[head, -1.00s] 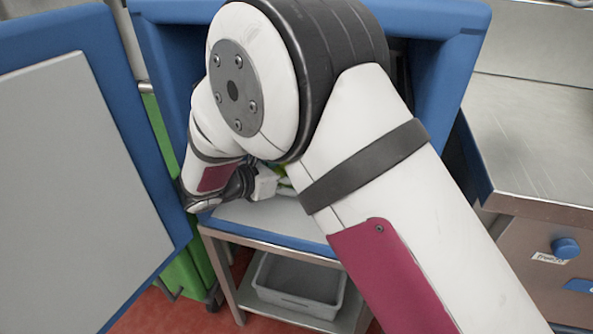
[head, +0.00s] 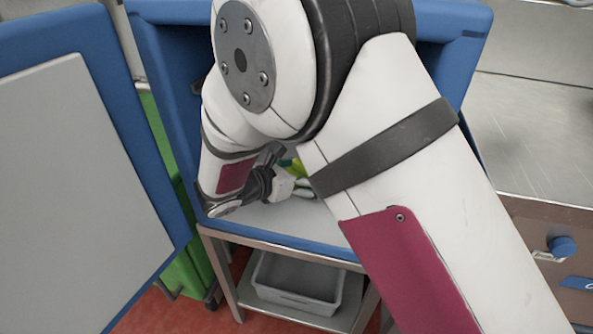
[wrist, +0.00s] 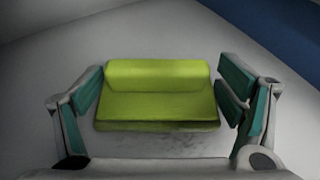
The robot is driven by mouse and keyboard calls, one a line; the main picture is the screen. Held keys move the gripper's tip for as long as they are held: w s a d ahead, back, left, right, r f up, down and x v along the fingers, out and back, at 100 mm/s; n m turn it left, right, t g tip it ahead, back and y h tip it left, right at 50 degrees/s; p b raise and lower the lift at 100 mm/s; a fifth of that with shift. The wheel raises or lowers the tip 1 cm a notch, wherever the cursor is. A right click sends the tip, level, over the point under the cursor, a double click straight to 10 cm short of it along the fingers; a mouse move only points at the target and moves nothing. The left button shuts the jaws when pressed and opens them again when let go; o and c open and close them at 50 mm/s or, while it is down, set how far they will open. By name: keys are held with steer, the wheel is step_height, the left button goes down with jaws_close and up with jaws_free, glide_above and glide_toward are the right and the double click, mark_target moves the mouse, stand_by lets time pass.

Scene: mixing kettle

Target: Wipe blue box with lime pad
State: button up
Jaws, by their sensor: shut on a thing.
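The blue box (head: 477,30) stands open, its grey-faced door (head: 85,180) swung out to the left. My gripper (head: 287,183) is inside the box, low over its grey floor (head: 275,222). In the wrist view my gripper (wrist: 160,95) has its teal-lined fingers on either side of the lime pad (wrist: 158,105) and is shut on it. The pad has a raised ridge and a flat lower part. It lies close to a pale grey surface; contact with it is hard to tell. My arm hides much of the box's inside.
The box rests on a metal stand (head: 290,247) with a grey tub (head: 297,285) on its lower shelf. A steel counter (head: 535,140) is at the right. A green object (head: 185,275) stands behind the door. Small yellow and green items show beside my gripper.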

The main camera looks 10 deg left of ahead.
steer(key=shift+s+d+f, duration=0.1)
steer(key=shift+d+f, duration=0.05)
steer(key=shift+d, duration=1.25)
steer(key=shift+s+d+f, duration=0.1)
steer(key=shift+d, duration=1.3)
steer(key=shift+s, duration=1.15)
steer(key=shift+a+r+p, duration=0.2)
steer(key=shift+a+p, duration=0.1)
steer(key=shift+a, duration=1.5)
steer(key=shift+w+a+f+p, duration=0.1)
steer(key=shift+a+p, duration=0.2)
steer(key=shift+a, duration=1.55)
steer(key=shift+w+a+p, duration=0.1)
steer(key=shift+a+p, duration=0.15)
steer(key=shift+a, duration=1.55)
steer(key=shift+f, duration=0.1)
steer(key=shift+s+d+f, duration=0.1)
steer(key=shift+d+f, duration=0.1)
steer(key=shift+d, duration=0.85)
steer(key=shift+s+d+f, duration=0.1)
steer(key=shift+d+f, duration=0.05)
steer(key=shift+d, duration=0.85)
steer(key=shift+c, duration=0.6)
steer(key=shift+s+d+r, duration=0.1)
steer(key=shift+d, duration=1.7)
steer(key=shift+d+r, duration=0.1)
steer(key=shift+d, duration=1.65)
steer(key=shift+r, duration=0.1)
